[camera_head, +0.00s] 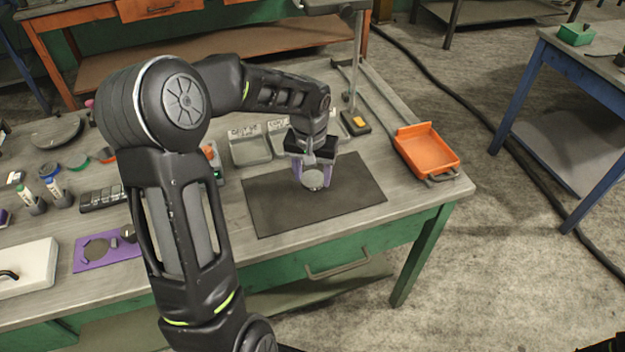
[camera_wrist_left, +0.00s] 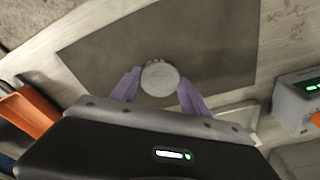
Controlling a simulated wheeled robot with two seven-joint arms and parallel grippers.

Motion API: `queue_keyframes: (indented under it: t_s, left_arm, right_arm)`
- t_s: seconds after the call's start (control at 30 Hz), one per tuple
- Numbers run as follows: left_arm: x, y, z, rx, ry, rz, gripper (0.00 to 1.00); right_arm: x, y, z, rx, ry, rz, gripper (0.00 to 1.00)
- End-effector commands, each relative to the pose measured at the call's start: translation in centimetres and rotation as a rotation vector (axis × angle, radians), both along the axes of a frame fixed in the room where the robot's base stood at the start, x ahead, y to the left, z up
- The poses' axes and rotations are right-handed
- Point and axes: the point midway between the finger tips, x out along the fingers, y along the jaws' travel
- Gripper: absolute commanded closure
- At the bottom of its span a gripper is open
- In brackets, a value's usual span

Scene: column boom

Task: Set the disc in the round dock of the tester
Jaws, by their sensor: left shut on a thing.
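The disc (camera_head: 313,179) is a pale grey round piece with a notched rim. My left gripper (camera_head: 312,176) has purple fingers and is shut on the disc, above the dark mat. In the left wrist view the disc (camera_wrist_left: 160,78) sits between the two fingertips (camera_wrist_left: 160,88). A grey box with a green display, apparently the tester (camera_wrist_left: 301,103), stands at the right edge of the left wrist view. In the head view the tester (camera_head: 215,165) is mostly hidden behind my left arm. I cannot make out its round dock.
The dark mat (camera_head: 265,208) is otherwise bare. Grey labelled bins (camera_head: 249,150) stand behind it, and an orange tray (camera_head: 427,150) lies at the bench's right end. A purple plate (camera_head: 88,262) and a white block (camera_head: 35,262) lie at the left.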

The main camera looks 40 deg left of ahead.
Motion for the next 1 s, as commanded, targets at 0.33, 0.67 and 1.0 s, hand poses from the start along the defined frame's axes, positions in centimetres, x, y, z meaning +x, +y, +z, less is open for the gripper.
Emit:
queue_keyframes:
  t_s: [0.33, 0.67, 1.0]
  left_arm:
    - [0.1, 0.0, -2.5, 0.001, -0.002, 0.0, 1.0]
    - [0.0, 0.0, -2.8, 0.0, 0.0, -0.001, 0.4]
    - [0.0, 0.0, -2.8, 0.0, 0.0, -0.001, 0.25]
  right_arm:
    - [-0.1, 0.0, 0.4, -0.002, 0.002, -0.001, 0.64]
    - [0.0, 0.0, 0.1, 0.0, 0.0, 0.0, 0.64]
    - [0.0, 0.0, 0.1, 0.0, 0.0, 0.0, 0.64]
